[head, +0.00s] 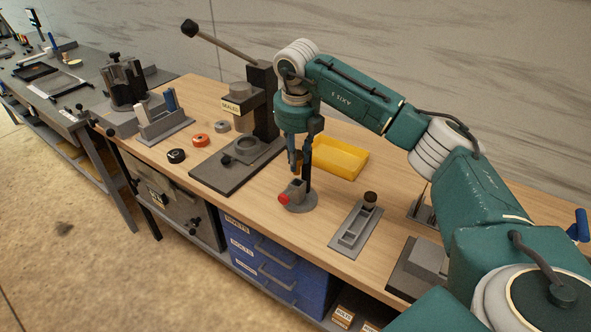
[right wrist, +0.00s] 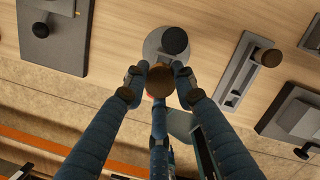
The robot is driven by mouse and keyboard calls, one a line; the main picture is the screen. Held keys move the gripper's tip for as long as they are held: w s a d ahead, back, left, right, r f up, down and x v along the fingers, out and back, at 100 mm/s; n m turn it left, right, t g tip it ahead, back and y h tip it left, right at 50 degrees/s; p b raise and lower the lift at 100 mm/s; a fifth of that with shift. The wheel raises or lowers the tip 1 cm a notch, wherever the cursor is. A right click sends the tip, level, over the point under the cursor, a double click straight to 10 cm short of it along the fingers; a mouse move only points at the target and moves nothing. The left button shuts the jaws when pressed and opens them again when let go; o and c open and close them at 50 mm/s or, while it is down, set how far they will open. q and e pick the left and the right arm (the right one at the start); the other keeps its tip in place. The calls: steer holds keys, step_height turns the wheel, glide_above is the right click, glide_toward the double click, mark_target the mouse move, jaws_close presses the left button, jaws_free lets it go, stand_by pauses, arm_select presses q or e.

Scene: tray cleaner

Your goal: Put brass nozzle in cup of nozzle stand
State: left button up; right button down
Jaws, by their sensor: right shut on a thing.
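My right gripper (head: 298,160) points down over a small stand (head: 300,203) with a grey round base, a dark post and a red knob. This stand seems to be the nozzle stand. In the right wrist view, the fingers (right wrist: 160,82) are shut on a round brown-brass piece, the brass nozzle (right wrist: 160,76). The grey base (right wrist: 153,47) and the dark post top (right wrist: 175,40) show just beyond it. The fingers and nozzle hide the cup, so I cannot tell whether the nozzle touches it. My left gripper is not in view.
A lever press (head: 225,175) stands left of the stand and a yellow bin (head: 340,160) behind it. A grey slotted fixture (head: 345,240) with a dark brown knob is to the right. Blue drawers (head: 265,262) are below.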

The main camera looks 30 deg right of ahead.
mark_target(297, 174)
steer(key=shift+f, duration=0.85)
step_height(297, 174, down, 3)
steer(key=shift+d+f+p, duration=0.1)
steer(key=shift+f+p, duration=0.1)
steer(key=shift+p, duration=0.5)
steer(key=shift+f, duration=0.45)
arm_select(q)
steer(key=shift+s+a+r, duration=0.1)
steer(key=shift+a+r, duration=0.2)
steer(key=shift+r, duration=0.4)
arm_select(e)
steer(key=shift+f, duration=0.1)
steer(key=c, duration=1.4)
jaws_free()
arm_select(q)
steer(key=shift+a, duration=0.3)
